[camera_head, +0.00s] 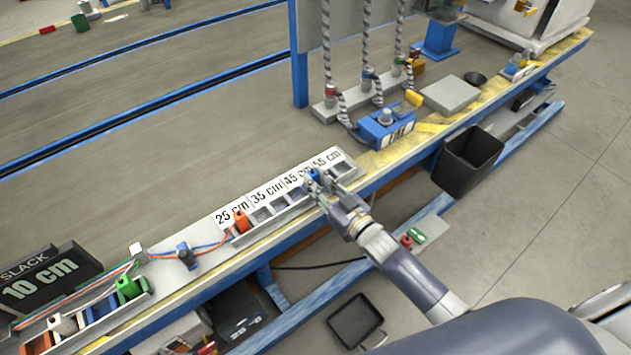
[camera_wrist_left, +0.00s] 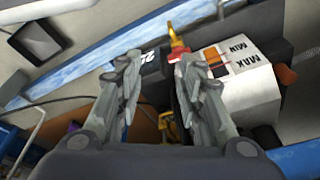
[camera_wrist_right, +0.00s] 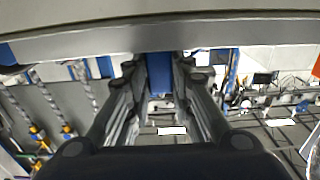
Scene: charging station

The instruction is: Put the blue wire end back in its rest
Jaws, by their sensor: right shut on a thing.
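My right gripper (camera_head: 322,186) is shut on the blue wire end (camera_head: 313,174) at the 45 cm and 55 cm end of the labelled slot strip (camera_head: 260,218). The blue wire end also shows between the fingers in the right wrist view (camera_wrist_right: 160,74). I cannot tell whether it touches a slot. The rest tray (camera_head: 147,296) is at the lower left of the head view, with green (camera_head: 127,287) and white (camera_head: 62,323) wire ends and a blue section (camera_head: 100,308) between them. My left gripper (camera_wrist_left: 154,68) is open and empty in the left wrist view.
An orange wire end (camera_head: 241,222) stands at the 25 cm slot. Its wire runs past a small post (camera_head: 184,254) to the left. A "SLACK 10 cm" sign (camera_head: 48,278) stands behind the tray. A black bin (camera_head: 470,160) hangs at the bench edge on the right.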

